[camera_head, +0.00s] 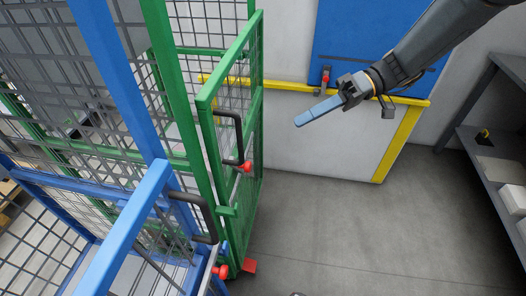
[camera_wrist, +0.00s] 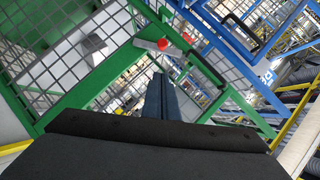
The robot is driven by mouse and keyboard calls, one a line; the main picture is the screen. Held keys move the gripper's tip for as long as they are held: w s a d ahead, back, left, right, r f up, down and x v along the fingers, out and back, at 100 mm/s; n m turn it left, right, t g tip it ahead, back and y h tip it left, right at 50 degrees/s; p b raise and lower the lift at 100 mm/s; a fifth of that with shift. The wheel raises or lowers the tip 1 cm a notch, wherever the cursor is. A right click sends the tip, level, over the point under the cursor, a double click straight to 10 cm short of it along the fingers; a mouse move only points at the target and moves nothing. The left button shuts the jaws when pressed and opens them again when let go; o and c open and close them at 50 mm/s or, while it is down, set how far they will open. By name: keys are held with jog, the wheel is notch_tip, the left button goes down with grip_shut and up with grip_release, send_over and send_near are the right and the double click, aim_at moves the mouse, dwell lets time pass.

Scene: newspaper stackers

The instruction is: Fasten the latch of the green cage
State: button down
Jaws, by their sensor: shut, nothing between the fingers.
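The green cage (camera_head: 206,150) stands left of centre in the head view. Its mesh door has a black handle (camera_head: 238,136) and a red-knobbed latch (camera_head: 247,166) just below it. In the wrist view the latch's red knob (camera_wrist: 162,43) sits on a short grey lever, with the black handle (camera_wrist: 207,70) to its right. I cannot tell from these views whether the latch is engaged. My gripper (camera_head: 299,121) is shut and empty, in the air to the right of the cage door, apart from it. Its fingers (camera_wrist: 157,78) point toward the latch area.
A blue cage (camera_head: 134,222) with its own handle and red knob stands close at the front left. Behind is a white wall with yellow rails (camera_head: 300,87) and a blue panel (camera_head: 345,30). A grey shelf (camera_head: 480,140) stands at the right. The floor between is clear.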

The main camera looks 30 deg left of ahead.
jog(key=shift+a+r, duration=0.1)
jog(key=shift+a, duration=0.25)
jog(key=p, duration=0.5)
send_near(243, 167)
jog(key=shift+s+a+f, duration=0.75)
jog(key=shift+s+a, duration=0.35)
jog(key=shift+a, duration=0.65)
jog(key=shift+s+n+b, duration=0.1)
jog(key=shift+n+b, duration=0.2)
